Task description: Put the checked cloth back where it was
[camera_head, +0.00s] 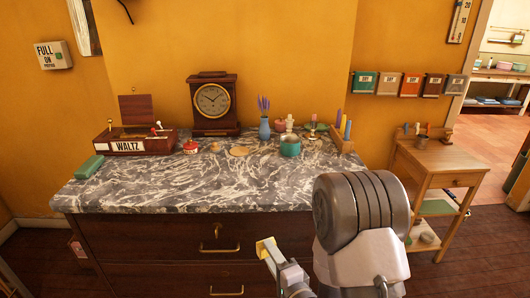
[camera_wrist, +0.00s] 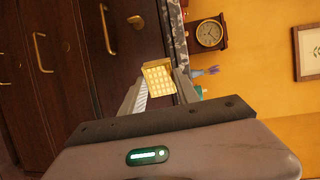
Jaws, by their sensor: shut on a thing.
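My gripper (camera_head: 272,259) is in front of the dresser, just below the front edge of its marbled top. It is shut on a small yellow cloth (camera_head: 266,246), which looks folded. In the wrist view the cloth (camera_wrist: 158,79) shows a pale grid pattern and sits between the two fingers (camera_wrist: 157,90), with drawer fronts behind it. It is apart from the dresser top (camera_head: 180,190) as far as I can tell. My arm hides part of the dresser's right front.
A box marked WALTZ (camera_head: 125,143), a clock (camera_head: 213,105), a blue vase (camera_head: 264,128), a teal pot (camera_head: 290,146) and a green block (camera_head: 89,167) stand on the dresser top. Its front middle is clear. A wooden side table (camera_head: 440,165) stands right. Drawer handles (camera_head: 218,247) protrude.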

